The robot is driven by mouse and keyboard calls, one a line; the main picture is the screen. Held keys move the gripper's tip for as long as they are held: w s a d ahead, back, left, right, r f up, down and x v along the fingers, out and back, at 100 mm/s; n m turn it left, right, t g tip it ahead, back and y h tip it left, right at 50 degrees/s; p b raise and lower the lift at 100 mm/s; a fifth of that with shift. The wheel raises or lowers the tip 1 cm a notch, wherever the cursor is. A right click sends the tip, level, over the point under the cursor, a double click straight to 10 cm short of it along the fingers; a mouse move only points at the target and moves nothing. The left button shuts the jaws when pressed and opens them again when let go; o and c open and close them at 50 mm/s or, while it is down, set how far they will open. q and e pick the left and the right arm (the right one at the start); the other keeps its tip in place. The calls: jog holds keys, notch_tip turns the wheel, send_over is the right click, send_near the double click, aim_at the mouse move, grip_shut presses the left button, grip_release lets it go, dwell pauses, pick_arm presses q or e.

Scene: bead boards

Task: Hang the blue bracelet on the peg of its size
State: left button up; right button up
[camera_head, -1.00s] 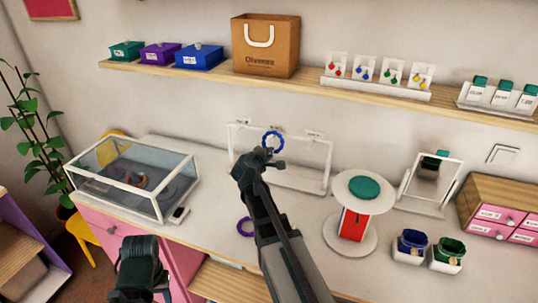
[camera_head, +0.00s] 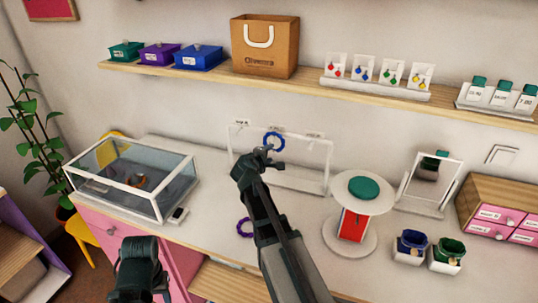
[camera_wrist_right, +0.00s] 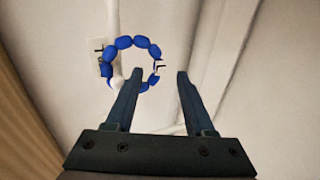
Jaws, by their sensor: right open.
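The blue bracelet (camera_head: 274,133) is upright at the middle of the white rack (camera_head: 327,165), in front of its top bar; it appears to hang at the middle peg, which is largely hidden. In the right wrist view the beaded bracelet (camera_wrist_right: 124,42) has a pale label behind it. My right gripper (camera_head: 272,157) is just below the bracelet; in its wrist view the fingers (camera_wrist_right: 160,73) are apart, with the left fingertip overlapping the bracelet's lower right side. My left gripper (camera_head: 138,272) is low at the left, its fingers hidden.
A purple bracelet (camera_head: 240,228) lies on the table beside my right arm. A glass case (camera_head: 128,205) stands left, a round stand (camera_head: 350,243) and a mirror (camera_head: 433,183) right. The shelf (camera_head: 310,88) with boxes and a paper bag runs above the rack.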

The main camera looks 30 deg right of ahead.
jog(key=shift+a, duration=0.1)
jog(key=p+v, duration=0.5)
jog(key=v, duration=0.8)
jog(key=shift+s+a, duration=0.2)
jog(key=shift+s, duration=0.1)
jog(key=s+a+f+m+g+y, duration=0.1)
jog(key=s+a+f+g+y, duration=0.2)
jog(key=a, duration=0.6)
jog(key=s+a+f+m+g+y+b, duration=0.1)
jog(key=s+a+f+g+y, duration=0.2)
jog(key=s+a+f, duration=0.4)
jog(key=s+a+f+m+g+y, duration=0.2)
jog(key=s+a+f+y, duration=0.1)
jog(key=s+a, duration=0.5)
jog(key=a+f, duration=0.1)
jog(key=a, duration=0.1)
jog(key=shift+s+a+f+g, duration=0.2)
jog(key=shift+a+f+g, duration=0.15)
jog(key=shift+f+g, duration=0.05)
